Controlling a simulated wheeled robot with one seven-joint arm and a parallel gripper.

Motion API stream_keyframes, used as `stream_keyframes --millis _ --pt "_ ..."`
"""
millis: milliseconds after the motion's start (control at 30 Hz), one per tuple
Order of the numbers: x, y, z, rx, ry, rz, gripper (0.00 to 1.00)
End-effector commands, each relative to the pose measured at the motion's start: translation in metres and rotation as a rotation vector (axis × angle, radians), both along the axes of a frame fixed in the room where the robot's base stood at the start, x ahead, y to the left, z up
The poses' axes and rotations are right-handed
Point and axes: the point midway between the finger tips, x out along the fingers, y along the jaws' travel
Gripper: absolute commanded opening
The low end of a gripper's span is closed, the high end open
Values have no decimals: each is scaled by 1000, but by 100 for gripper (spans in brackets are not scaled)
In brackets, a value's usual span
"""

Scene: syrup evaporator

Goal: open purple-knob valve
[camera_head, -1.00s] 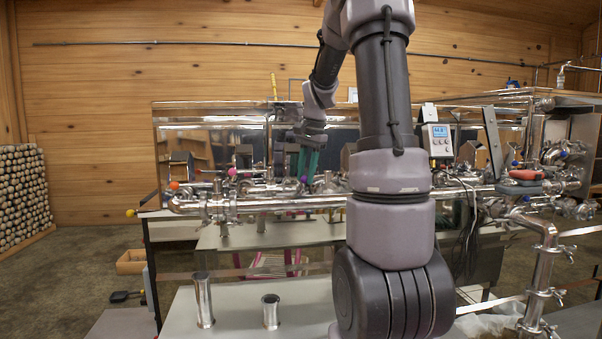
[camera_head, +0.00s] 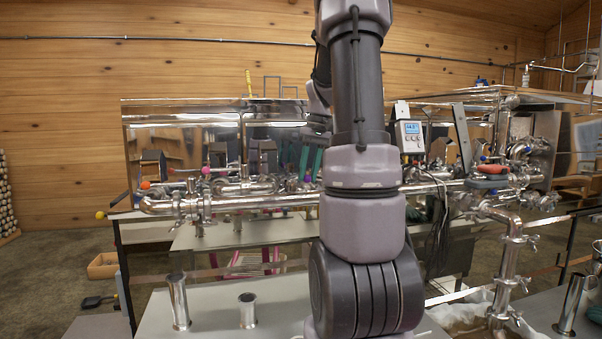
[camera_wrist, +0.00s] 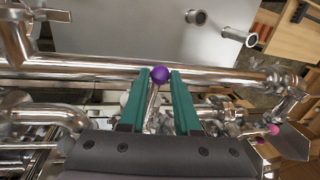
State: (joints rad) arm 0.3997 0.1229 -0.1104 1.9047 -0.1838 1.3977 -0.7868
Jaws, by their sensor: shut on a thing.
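The purple knob (camera_wrist: 159,74) is a small round ball on the end of a thin metal valve handle (camera_wrist: 152,100). In the wrist view it sits between the tips of the two green fingers of my gripper (camera_wrist: 160,73), which is shut on it. The handle runs back between the fingers toward the pipework. In the head view the green fingers (camera_head: 311,162) show just left of my arm, over the pipes.
A long steel pipe (camera_wrist: 100,70) runs across just beyond the knob. A pink knob (camera_wrist: 274,129) is at the right in the wrist view. An orange knob (camera_head: 145,185) and a yellow knob (camera_head: 99,215) are farther left in the head view. Pipes crowd around the fingers.

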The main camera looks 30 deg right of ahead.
Motion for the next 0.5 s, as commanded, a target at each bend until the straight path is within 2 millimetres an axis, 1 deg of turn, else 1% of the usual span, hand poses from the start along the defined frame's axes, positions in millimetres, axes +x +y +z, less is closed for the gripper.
stream_keyframes --millis 200,500 --pt "-2 -10 1 -1 -2 91 0" --pt "-3 -14 1 -4 -3 140 0"
